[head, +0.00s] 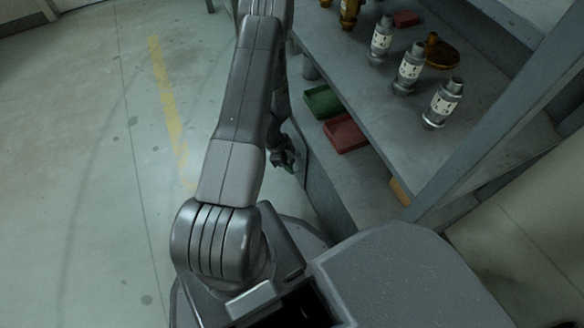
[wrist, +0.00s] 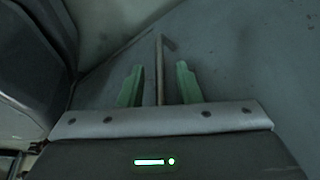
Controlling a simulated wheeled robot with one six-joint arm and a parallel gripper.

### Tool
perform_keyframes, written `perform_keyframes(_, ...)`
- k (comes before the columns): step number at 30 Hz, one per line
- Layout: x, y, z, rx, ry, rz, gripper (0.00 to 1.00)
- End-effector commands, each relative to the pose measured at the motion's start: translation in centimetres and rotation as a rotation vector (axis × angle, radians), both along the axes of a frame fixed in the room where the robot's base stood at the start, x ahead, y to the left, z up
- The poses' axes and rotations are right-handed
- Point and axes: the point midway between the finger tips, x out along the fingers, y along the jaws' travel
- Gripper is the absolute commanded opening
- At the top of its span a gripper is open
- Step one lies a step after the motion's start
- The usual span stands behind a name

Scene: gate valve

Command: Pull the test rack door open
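The test rack (head: 375,110) is a grey shelf unit at the upper right of the head view. My gripper (head: 285,158) is low beside its left side, partly hidden behind my arm. In the wrist view my gripper (wrist: 158,82) shows two green fingers, apart. A thin brownish rod (wrist: 160,62), bent at its far end, lies between them with a gap on each side. It looks like a handle in front of a grey panel (wrist: 235,55). I cannot tell whether this panel is the rack door, or whether the door stands ajar.
Several grey-and-white valves (head: 410,70) stand on the upper shelf. A green tray (head: 323,101) and a red tray (head: 346,133) lie lower down. A slanted grey post (head: 500,110) rises at the right. The floor (head: 80,170) at the left is clear, with a yellow line (head: 168,105).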

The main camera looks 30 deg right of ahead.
Motion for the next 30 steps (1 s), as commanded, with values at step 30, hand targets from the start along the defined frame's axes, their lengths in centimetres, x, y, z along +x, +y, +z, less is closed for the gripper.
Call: perform_keyframes(30, -0.44, -0.08, -1.62, 0.000, 0.000, 0.002, 0.00)
